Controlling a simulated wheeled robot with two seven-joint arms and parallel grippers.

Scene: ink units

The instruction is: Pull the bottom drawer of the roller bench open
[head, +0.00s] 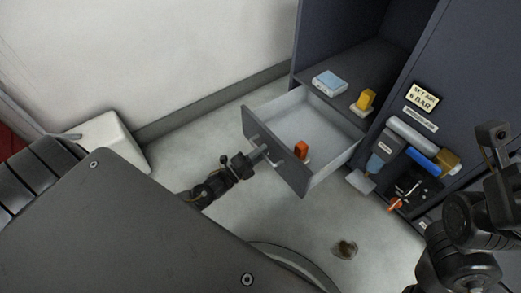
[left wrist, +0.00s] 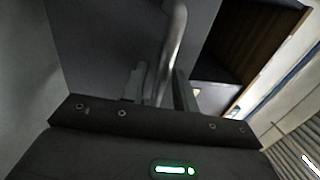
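The bottom drawer (head: 273,157) of the roller bench (head: 352,60) stands pulled out in the head view, its light interior showing. A bar handle (head: 287,161) runs along its dark front. My left gripper (head: 263,152) is at this handle. In the left wrist view, the grey handle (left wrist: 172,50) passes between the two fingers of my left gripper (left wrist: 160,88), which look closed around it. My right arm shows at the right edge of the head view; its fingers cannot be made out there.
An orange item (head: 301,149) stands in the drawer. A blue-white box (head: 329,82) and a yellow item (head: 364,101) sit on the shelf above. Equipment with a blue cylinder (head: 423,161) is right of the drawer. A small brown object (head: 345,248) lies on the floor.

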